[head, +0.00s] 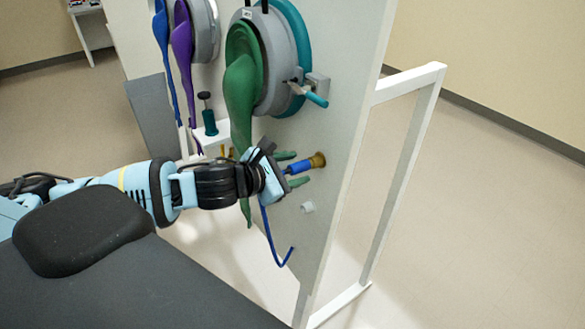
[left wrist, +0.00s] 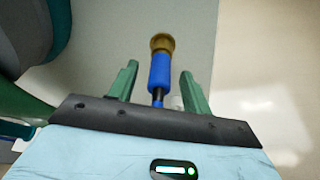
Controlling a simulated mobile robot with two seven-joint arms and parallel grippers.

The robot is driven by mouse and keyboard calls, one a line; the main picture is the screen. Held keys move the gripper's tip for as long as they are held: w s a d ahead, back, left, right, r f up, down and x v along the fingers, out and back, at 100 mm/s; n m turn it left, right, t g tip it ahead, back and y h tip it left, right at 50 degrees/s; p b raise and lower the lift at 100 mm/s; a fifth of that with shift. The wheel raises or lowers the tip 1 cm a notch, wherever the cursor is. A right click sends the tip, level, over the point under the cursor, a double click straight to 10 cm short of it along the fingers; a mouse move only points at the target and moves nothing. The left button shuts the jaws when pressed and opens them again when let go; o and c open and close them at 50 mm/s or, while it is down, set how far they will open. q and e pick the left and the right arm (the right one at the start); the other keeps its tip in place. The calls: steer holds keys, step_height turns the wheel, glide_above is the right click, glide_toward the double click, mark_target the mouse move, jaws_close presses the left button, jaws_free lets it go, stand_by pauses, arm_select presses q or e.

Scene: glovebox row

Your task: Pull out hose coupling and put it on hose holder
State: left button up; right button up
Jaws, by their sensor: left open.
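The blue hose coupling (head: 298,167) sits in a brass socket (head: 318,160) on the grey panel, with a blue hose (head: 270,240) hanging below it. My left gripper (head: 296,168) is open, with its green fingers on either side of the coupling. In the left wrist view the coupling (left wrist: 159,72) stands between the two fingers (left wrist: 160,82), with a gap on each side. The brass socket (left wrist: 161,43) is at its far end. A small white piece on the panel (head: 308,207), perhaps the hose holder, is just below the coupling. My right gripper is not seen.
A green glove (head: 242,80) hangs from a round grey port (head: 275,55) above my left gripper. A teal-handled latch (head: 314,97) sticks out beside it. A white frame (head: 395,170) stands at the panel's right edge, with open floor beyond.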

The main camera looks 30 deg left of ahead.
mark_target(284, 172)
arm_select(q)
jaws_close()
steer(key=c, duration=0.8)
jaws_free()
jaws_close()
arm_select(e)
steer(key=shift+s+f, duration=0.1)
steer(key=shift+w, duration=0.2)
arm_select(q)
steer(key=shift+s+a, duration=0.1)
steer(key=shift+s, duration=0.1)
steer(key=shift+s+r, duration=0.1)
steer(key=shift+s, duration=0.05)
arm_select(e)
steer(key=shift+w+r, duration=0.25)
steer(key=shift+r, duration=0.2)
